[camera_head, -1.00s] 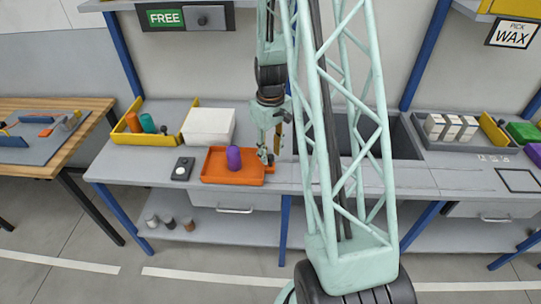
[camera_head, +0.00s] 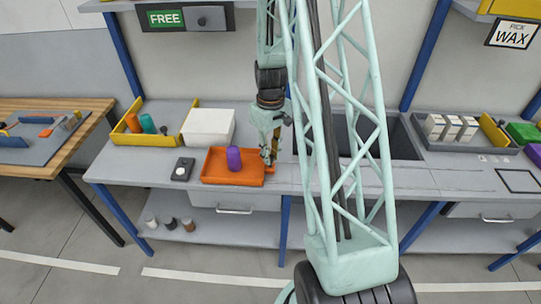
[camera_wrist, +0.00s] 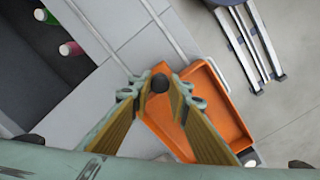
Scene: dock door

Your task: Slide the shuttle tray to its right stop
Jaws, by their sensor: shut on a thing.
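The shuttle tray (camera_head: 218,180) is a shallow orange tray on the grey counter, left of the middle in the head view. A purple cylinder (camera_head: 234,158) stands upright in it. My gripper (camera_head: 270,160) is low at the tray's right end. In the wrist view my gripper (camera_wrist: 157,85) is shut on a dark round knob (camera_wrist: 160,82) at the end of the orange tray (camera_wrist: 217,97). The near finger hides part of the tray, and the purple cylinder cannot be made out there. The right stop cannot be made out behind my arm.
Thin track lines run along the counter (camera_head: 420,178) to the right of the tray. A dark recess (camera_head: 400,140) lies behind them. A white box (camera_head: 208,126), a yellow-edged bin (camera_head: 130,122) and a dark button box (camera_head: 181,169) stand around the tray's left side.

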